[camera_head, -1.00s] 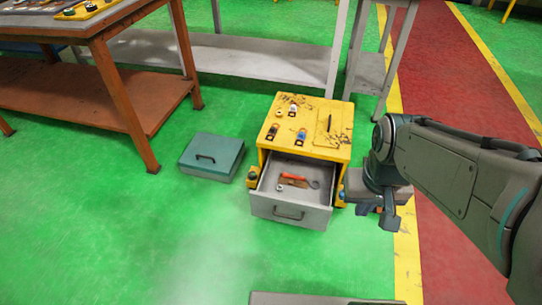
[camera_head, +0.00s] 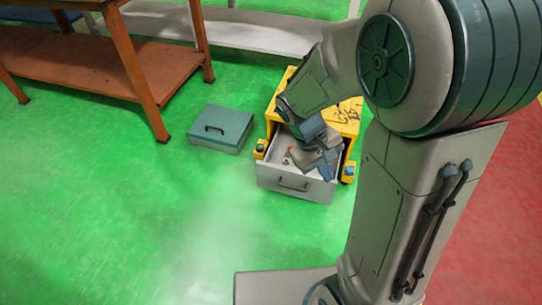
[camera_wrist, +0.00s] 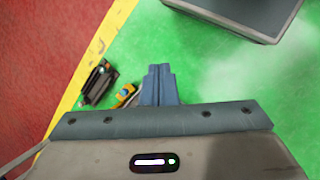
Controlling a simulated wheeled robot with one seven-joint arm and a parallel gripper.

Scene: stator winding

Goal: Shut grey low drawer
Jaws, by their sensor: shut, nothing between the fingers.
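The grey low drawer (camera_head: 292,186) sticks out of the front of the small yellow cabinet (camera_head: 345,113) in the head view, with a dark handle on its face. My gripper (camera_head: 327,172) is over the open drawer, toward its right side, and hides much of its inside. I cannot tell whether it touches the drawer. In the wrist view the fingers of my gripper (camera_wrist: 160,82) are together, with nothing between them. The drawer does not show clearly in the wrist view.
A teal case (camera_head: 221,129) lies on the green floor left of the cabinet. An orange workbench (camera_head: 130,70) stands at the upper left. Green floor in front of the drawer is clear. A small dark item (camera_wrist: 97,83) shows near the yellow line in the wrist view.

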